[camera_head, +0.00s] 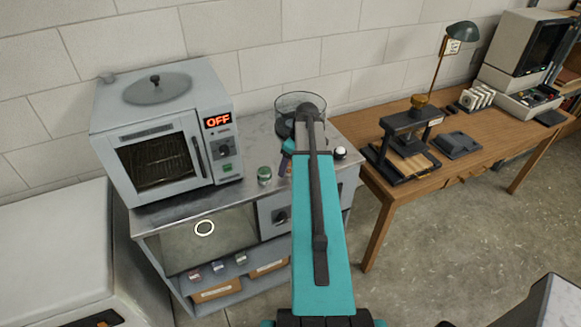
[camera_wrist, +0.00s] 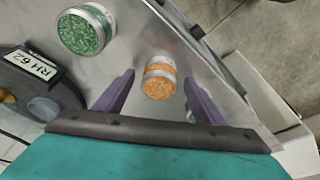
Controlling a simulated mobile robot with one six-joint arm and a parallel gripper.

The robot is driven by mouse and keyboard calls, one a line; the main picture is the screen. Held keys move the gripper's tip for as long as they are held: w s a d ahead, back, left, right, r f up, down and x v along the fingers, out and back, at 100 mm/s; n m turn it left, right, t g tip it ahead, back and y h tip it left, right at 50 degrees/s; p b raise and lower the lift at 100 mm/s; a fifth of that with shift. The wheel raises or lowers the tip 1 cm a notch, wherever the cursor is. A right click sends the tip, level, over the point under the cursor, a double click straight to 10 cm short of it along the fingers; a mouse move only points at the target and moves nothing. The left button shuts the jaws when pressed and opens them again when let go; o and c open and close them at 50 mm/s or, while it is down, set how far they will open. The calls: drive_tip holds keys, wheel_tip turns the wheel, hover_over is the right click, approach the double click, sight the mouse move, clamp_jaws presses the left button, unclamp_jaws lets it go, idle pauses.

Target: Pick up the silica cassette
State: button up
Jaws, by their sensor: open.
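In the head view the green one (camera_head: 264,175) stands on the metal cabinet top (camera_head: 180,208), left of my arm. My gripper is mostly hidden behind the arm there, with one purple finger (camera_head: 285,163) showing. The orange one is hidden there.
A dark holder with an "RH 62" display (camera_wrist: 35,66) stands left of the fingers. A grey oven (camera_head: 160,130) reading OFF and a clear round vessel (camera_head: 299,101) stand on the cabinet. A wooden table (camera_head: 395,190) with a press (camera_head: 408,140) is to the right.

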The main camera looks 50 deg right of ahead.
drive_tip(key=c, duration=1.2)
drive_tip(key=shift+r, duration=0.25)
drive_tip(key=shift+r+b, duration=1.15)
drive_tip(key=shift+r, duration=0.2)
drive_tip(key=shift+s+a+r+b, duration=0.25)
drive_tip(key=shift+s+b, duration=0.65)
drive_tip(key=shift+s, duration=1.75)
drive_tip(key=shift+s+a+r+b, duration=0.1)
drive_tip(key=shift+s+r+b, duration=0.5)
drive_tip(key=shift+s, duration=2.1)
drive_tip(key=shift+s+a+r+b, duration=0.15)
drive_tip(key=shift+s+b, duration=1)
drive_tip(key=shift+s, duration=1.5)
drive_tip(key=shift+f, duration=0.1)
